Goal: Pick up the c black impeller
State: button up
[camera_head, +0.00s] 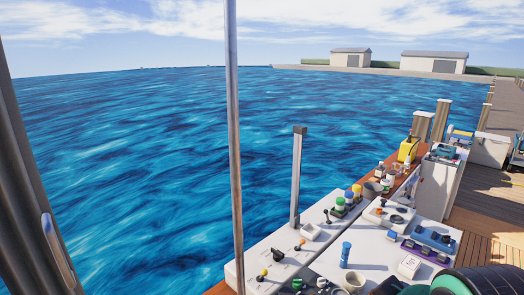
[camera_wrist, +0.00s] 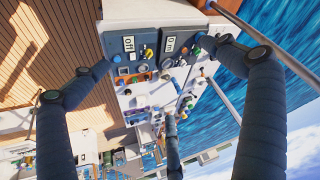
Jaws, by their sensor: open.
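In the head view, a purple tray (camera_head: 416,253) on the white worktop at the lower right holds a row of small dark round parts (camera_head: 426,250). They may be impellers, but they are too small to tell apart, and I cannot tell which is the c black impeller. In the wrist view, my gripper (camera_wrist: 158,72) has its dark fingers spread wide with nothing between them. It hangs above the cluttered worktop, clear of the parts. I cannot make out a black impeller for sure in the wrist view.
A blue cylinder (camera_head: 345,254) and a small white box (camera_head: 409,266) stand on the worktop. A blue tray (camera_head: 433,238) lies behind the purple one. Several coloured jars and a yellow bottle (camera_head: 407,149) stand farther back. A tall pole (camera_head: 235,150) rises at the left, with water beyond.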

jog(key=shift+s+f, duration=0.15)
jog(key=c, duration=1.1)
